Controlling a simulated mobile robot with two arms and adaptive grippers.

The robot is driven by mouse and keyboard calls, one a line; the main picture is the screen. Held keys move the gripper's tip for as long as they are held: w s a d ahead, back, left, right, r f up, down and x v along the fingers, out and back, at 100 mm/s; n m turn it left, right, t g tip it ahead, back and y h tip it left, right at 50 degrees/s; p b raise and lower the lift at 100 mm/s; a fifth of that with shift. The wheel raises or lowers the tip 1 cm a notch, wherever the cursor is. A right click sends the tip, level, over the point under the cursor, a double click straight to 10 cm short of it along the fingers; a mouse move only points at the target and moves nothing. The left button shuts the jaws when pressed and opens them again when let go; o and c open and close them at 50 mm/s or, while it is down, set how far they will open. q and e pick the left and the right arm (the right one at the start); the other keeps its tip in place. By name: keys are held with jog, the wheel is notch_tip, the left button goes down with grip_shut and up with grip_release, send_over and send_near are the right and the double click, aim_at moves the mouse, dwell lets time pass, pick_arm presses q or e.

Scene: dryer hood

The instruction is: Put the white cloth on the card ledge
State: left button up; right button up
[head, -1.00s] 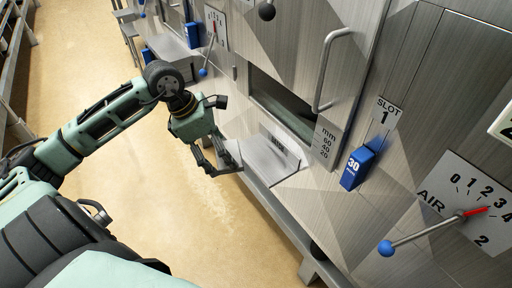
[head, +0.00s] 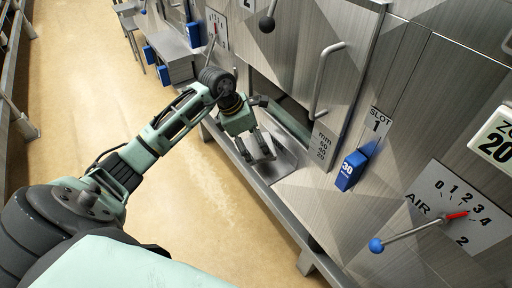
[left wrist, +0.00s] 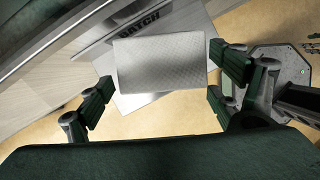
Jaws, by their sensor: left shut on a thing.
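The white cloth (left wrist: 160,62) shows in the left wrist view as a pale grey, textured flat rectangle between the two fingers. My left gripper (left wrist: 165,85) is shut on it, with the fingers wide apart at its two sides. In the head view my left gripper (head: 262,156) hangs over the card ledge (head: 287,163), a metal plate by the opening in the machine front. The ledge also shows below the cloth in the left wrist view (left wrist: 143,103), with BATCH lettering. I cannot tell whether the cloth touches the ledge. My right gripper is not in view.
A metal rail (head: 255,185) runs along the machine's lower edge. The floor (head: 185,215) to its left is clear.

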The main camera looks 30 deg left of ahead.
aim_at(253, 145)
pick_arm(q)
notch_tip(253, 145, down, 3)
jog(key=shift+d+r+p, duration=0.1)
jog(key=shift+r+p, duration=0.1)
jog(key=shift+p, duration=0.15)
jog(key=shift+w+f+p, duration=0.1)
jog(key=shift+f+p, duration=0.2)
jog(key=shift+p, duration=0.05)
jog(key=shift+w+f, duration=0.1)
jog(key=shift+f, duration=0.25)
jog(key=o, duration=0.9)
jog(key=shift+r, duration=0.1)
jog(key=b+v, duration=0.2)
jog(key=v, duration=1)
